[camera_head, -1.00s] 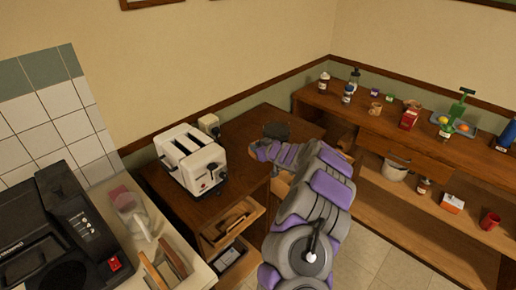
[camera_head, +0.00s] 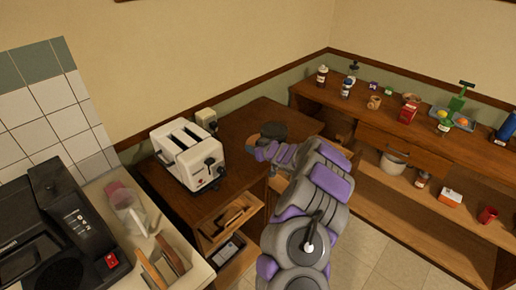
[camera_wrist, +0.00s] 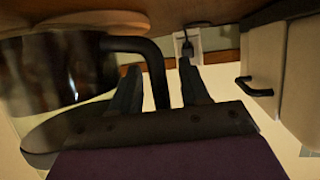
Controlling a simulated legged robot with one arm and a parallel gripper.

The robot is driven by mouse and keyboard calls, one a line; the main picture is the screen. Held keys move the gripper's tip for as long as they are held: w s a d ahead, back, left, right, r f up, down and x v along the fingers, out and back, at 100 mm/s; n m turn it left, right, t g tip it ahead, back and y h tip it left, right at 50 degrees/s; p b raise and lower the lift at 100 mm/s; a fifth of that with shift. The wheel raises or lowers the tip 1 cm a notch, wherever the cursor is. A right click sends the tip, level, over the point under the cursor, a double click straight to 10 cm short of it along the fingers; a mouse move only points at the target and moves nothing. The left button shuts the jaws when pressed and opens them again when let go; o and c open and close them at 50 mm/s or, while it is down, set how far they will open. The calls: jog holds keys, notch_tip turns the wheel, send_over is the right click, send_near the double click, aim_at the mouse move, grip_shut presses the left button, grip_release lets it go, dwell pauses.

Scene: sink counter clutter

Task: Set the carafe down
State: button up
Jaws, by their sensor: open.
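The carafe (camera_wrist: 60,75) is dark and glossy, at the left of the wrist view, with a black handle (camera_wrist: 150,62). In the head view it shows only as a dark round shape (camera_head: 273,131) on the brown wooden counter (camera_head: 240,118), partly hidden by my arm. My gripper (camera_wrist: 160,85) is open, with one finger on each side of the handle's lower part in the picture. I cannot tell whether the fingers touch the handle. The wrist view looks upside down, with the wooden surface along the top, and the carafe's base appears to be at that surface.
A white toaster (camera_head: 187,157) stands left of the carafe; it also shows in the wrist view (camera_wrist: 262,55). A black coffee machine (camera_head: 55,225) stands at the lower left. A shelf (camera_head: 420,145) with several small items is at the right.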

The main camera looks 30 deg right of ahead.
jog(key=v, duration=1.2)
